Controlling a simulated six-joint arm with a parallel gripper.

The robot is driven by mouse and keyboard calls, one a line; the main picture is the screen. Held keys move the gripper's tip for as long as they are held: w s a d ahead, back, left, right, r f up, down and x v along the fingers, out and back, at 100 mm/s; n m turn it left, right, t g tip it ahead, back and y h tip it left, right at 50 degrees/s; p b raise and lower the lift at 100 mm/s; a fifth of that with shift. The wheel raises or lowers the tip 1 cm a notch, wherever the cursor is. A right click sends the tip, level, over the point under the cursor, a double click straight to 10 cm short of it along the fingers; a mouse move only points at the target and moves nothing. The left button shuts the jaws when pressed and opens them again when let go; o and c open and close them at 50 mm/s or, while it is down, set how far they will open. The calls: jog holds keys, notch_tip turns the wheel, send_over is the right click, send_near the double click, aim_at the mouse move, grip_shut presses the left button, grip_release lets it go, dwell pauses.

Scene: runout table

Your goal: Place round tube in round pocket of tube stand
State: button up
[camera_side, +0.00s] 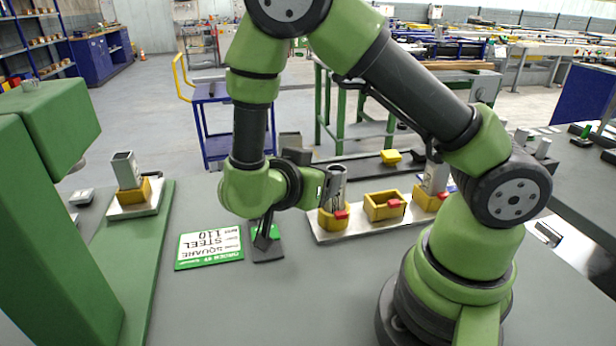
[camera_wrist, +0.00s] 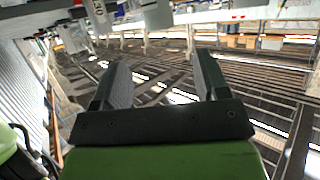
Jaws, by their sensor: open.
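The tube stand (camera_side: 330,236) is a pale plate with yellow pocket blocks, right of my wrist in the side view. A grey tube (camera_side: 337,187) stands upright in its left block (camera_side: 328,220). Another grey tube (camera_side: 437,181) stands in the right block (camera_side: 424,200), partly behind my arm.
A grey tube (camera_side: 124,169) stands in a yellow block on a plate at the left, beside a green machine (camera_side: 45,200). The front of the table is clear.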

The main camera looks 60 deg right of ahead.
jog(key=w+a+r+n+t+y, duration=0.2)
jog(key=w+a+r+t+y, duration=0.25)
jog(key=r+y, duration=0.2)
jog(key=w+a+r+n+t+y, duration=0.3)
jog(key=w+r+t+y, duration=0.15)
jog(key=r+t, duration=0.2)
jog(key=s+a+r+n+g+y, duration=0.1)
jog(key=s+r+n+y, duration=0.2)
jog(key=s, duration=0.2)
jog(key=s+a+r+n+y, duration=0.2)
jog(key=s+n+y, duration=0.1)
jog(key=s, duration=0.2)
jog(key=s+d+f+n+g+h, duration=0.1)
jog(key=s+d+f+n+g, duration=0.1)
jog(key=s, duration=0.6)
jog(key=shift+s+d+n+g+h, duration=0.3)
jog(key=shift+s+d+n+g, duration=0.1)
jog(key=shift+d+n, duration=0.1)
